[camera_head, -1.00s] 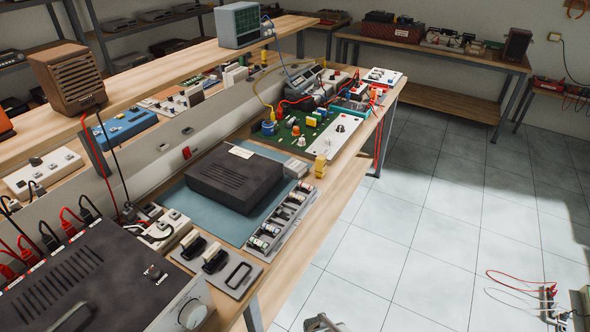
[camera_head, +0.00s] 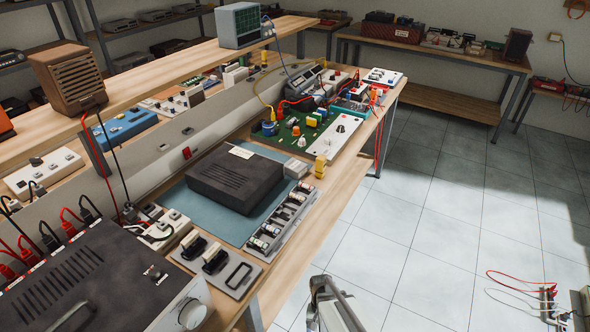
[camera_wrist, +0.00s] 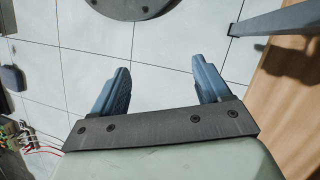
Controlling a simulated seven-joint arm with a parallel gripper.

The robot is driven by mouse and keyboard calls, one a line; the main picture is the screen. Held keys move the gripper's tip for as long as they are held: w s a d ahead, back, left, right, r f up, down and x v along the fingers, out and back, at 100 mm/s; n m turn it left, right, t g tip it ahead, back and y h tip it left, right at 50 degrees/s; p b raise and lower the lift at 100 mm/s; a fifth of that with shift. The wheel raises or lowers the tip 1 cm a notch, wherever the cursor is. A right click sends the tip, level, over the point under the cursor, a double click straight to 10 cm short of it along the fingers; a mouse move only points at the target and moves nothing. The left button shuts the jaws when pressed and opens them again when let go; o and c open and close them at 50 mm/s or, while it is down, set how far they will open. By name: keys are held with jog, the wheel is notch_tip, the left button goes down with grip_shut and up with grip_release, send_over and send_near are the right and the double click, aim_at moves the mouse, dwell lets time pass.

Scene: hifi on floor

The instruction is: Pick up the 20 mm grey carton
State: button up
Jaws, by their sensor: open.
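A small light-grey block (camera_head: 296,168), which looks like the grey carton, sits on the bench at the right end of the black box in the head view. A yellow block stands just right of it. My gripper (camera_head: 332,300) shows at the bottom of the head view, over the floor beside the bench's front edge, well apart from the grey block. In the wrist view my gripper (camera_wrist: 160,72) has its two blue-grey fingers spread, with only floor tiles between them. The carton is not seen in the wrist view.
The black box (camera_head: 236,178) lies on a blue mat (camera_head: 186,207). A rack of small cylinders (camera_head: 282,219) runs along its front. Floor right of the bench is mostly clear.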

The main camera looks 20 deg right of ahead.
jog(key=w+d+r+m+t, duration=0.2)
jog(key=w+d+r+m, duration=0.35)
jog(key=w, duration=0.65)
jog(key=w+d+r+m+t, duration=0.25)
jog(key=w+d+r, duration=0.35)
jog(key=w+d, duration=0.4)
jog(key=w+d+r+m+t+h, duration=0.1)
jog(key=w+d+r+m, duration=0.2)
jog(key=w+d+r, duration=0.4)
jog(key=w+d+r+m+t, duration=0.1)
jog(key=w+d+r+m, duration=0.3)
jog(key=r, duration=0.5)
jog(key=w+d+r+m+t+h, duration=0.1)
jog(key=w+d+r+m, duration=0.2)
jog(key=w+d+r, duration=0.4)
notch_tip(320, 180, up, 19)
jog(key=m+g+y, duration=0.1)
jog(key=m+g, duration=0.2)
jog(key=m, duration=0.2)
send_over(295, 165)
jog(key=f, duration=0.7)
jog(key=shift+d+f, duration=0.2)
jog(key=shift+f, duration=0.05)
jog(key=shift+a+f, duration=0.15)
jog(key=shift+f, duration=2.45)
